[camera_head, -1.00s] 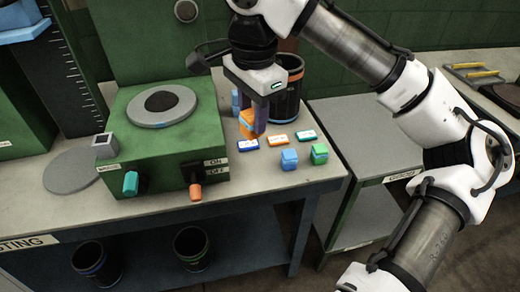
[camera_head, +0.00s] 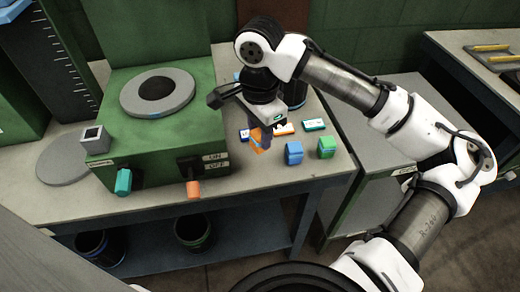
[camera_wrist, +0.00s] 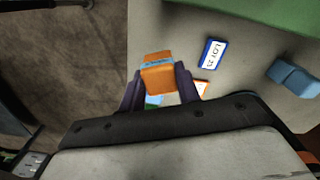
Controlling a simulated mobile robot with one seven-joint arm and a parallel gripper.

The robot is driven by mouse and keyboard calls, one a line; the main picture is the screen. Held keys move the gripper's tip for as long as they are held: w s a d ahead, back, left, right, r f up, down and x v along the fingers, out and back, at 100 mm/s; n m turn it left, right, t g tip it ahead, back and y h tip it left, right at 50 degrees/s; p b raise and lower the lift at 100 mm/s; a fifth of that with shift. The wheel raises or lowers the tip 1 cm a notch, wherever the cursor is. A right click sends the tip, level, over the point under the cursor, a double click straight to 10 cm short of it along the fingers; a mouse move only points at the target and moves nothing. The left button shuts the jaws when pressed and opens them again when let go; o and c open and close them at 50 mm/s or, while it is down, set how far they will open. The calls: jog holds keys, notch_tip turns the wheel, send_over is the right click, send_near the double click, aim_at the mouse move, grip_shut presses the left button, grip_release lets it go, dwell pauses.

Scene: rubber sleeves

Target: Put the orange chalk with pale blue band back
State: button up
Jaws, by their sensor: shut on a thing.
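My gripper (camera_head: 262,138) is shut on the orange chalk with a pale blue band (camera_wrist: 158,76). In the wrist view the chalk sits between the two dark fingers, its band showing across it. In the head view the orange chalk (camera_head: 257,143) shows below the gripper, in front of the row of labels and left of the blue block. A blue-edged label (camera_head: 243,135), an orange-edged label (camera_head: 285,128) and a green-edged label (camera_head: 314,125) lie on the table (camera_head: 250,178). I cannot tell whether the chalk touches the table.
A blue block (camera_head: 294,153) and a green block (camera_head: 327,147) stand before the labels. A dark canister (camera_head: 296,94) is behind my gripper, partly hidden. A green machine (camera_head: 150,130) with knobs stands at left. Another blue piece (camera_wrist: 293,77) shows in the wrist view.

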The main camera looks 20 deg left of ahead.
aim_at(259, 132)
notch_tip(259, 132, down, 7)
jog(key=shift+f, duration=0.1)
dwell(0.3)
jog(key=o, duration=0.9)
notch_tip(259, 132, up, 12)
jog(key=shift+r, duration=0.1)
jog(key=shift+a, duration=0.1)
